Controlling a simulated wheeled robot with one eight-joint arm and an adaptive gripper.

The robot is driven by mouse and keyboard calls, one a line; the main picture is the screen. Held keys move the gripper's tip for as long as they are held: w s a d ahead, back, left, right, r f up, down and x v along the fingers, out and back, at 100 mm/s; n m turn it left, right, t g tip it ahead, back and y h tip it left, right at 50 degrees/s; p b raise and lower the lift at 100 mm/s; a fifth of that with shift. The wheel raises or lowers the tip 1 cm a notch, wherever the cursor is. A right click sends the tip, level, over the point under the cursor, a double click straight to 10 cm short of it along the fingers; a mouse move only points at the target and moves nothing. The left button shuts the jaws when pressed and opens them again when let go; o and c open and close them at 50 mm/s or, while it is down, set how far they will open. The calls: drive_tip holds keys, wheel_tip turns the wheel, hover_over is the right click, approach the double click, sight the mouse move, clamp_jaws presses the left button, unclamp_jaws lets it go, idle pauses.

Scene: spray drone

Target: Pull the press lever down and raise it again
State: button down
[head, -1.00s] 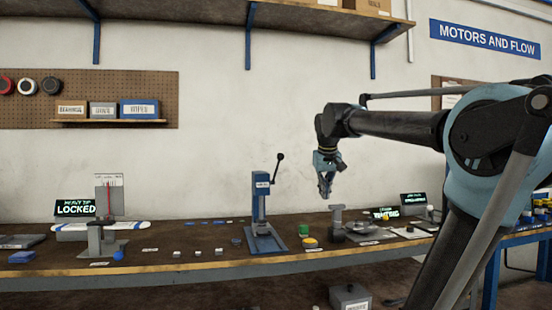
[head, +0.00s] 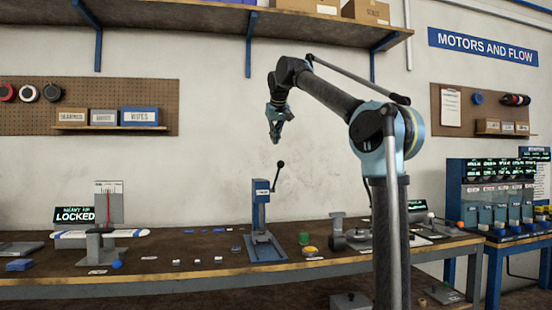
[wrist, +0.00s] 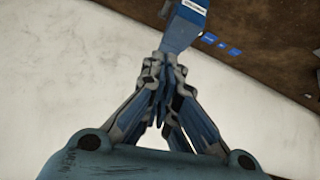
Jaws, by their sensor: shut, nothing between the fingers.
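The blue press (head: 261,215) stands upright on the workbench in the head view. Its dark lever (head: 277,177) rises from the press head to the upper right and ends in a black ball knob. My gripper (head: 276,140) is shut and empty, pointing down a little above the knob and apart from it. In the wrist view my gripper (wrist: 166,90) has its fingertips together, with the top of the press (wrist: 184,22) beyond them. The lever cannot be made out in the wrist view.
The long workbench (head: 200,280) carries small parts, a green cap (head: 304,238), a yellow button (head: 310,250) and a grey stand (head: 337,228). A balance with a LOCKED screen (head: 75,214) stands at left.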

drive_tip(key=w+f, duration=0.3)
drive_tip(key=f, duration=0.7)
drive_tip(key=shift+w+d+f, duration=0.15)
drive_tip(key=shift+w+f, duration=0.15)
drive_tip(key=shift+f, duration=0.1)
